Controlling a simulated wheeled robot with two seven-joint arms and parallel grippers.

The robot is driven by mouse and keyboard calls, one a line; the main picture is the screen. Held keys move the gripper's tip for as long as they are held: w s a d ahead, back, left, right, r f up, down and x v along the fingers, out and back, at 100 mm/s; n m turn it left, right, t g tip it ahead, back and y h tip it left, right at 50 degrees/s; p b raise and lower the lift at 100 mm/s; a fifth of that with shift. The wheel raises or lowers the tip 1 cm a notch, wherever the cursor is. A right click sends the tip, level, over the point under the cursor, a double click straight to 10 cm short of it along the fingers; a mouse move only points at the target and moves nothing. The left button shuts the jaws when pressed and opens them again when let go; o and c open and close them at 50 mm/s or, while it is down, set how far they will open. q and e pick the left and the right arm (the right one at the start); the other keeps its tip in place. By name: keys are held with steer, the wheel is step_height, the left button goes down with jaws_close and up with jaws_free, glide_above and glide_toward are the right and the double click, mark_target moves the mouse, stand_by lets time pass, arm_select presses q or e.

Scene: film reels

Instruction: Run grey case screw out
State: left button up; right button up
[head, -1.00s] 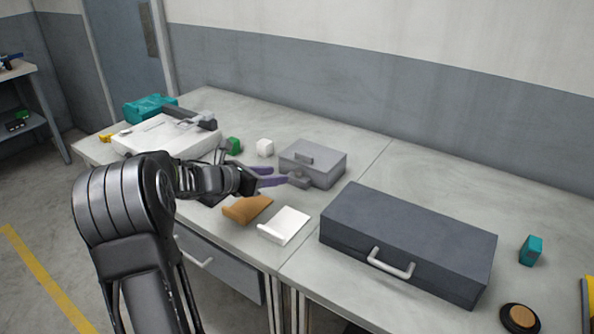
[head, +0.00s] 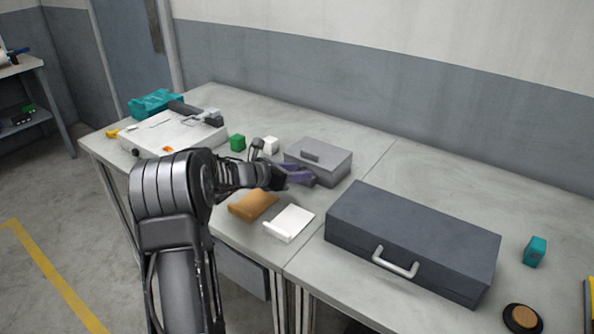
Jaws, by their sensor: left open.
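The small grey case (head: 318,158) sits shut on the workbench, with a darker grey block on its lid. My left gripper (head: 301,177), with purple fingers, is at the front left of this case. It is open. The screw on the front of the case is hidden behind the fingers, so I cannot tell whether they touch it. My right gripper is out of view.
A large dark case (head: 412,243) with a handle stands to the right. A brown block (head: 253,205) and a white wedge (head: 289,223) lie in front of the small case. Green (head: 238,143) and white (head: 271,145) cubes sit behind my wrist.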

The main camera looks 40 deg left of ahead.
arm_select(q)
steer(key=shift+c, duration=0.2)
jaws_close()
stand_by(0.4)
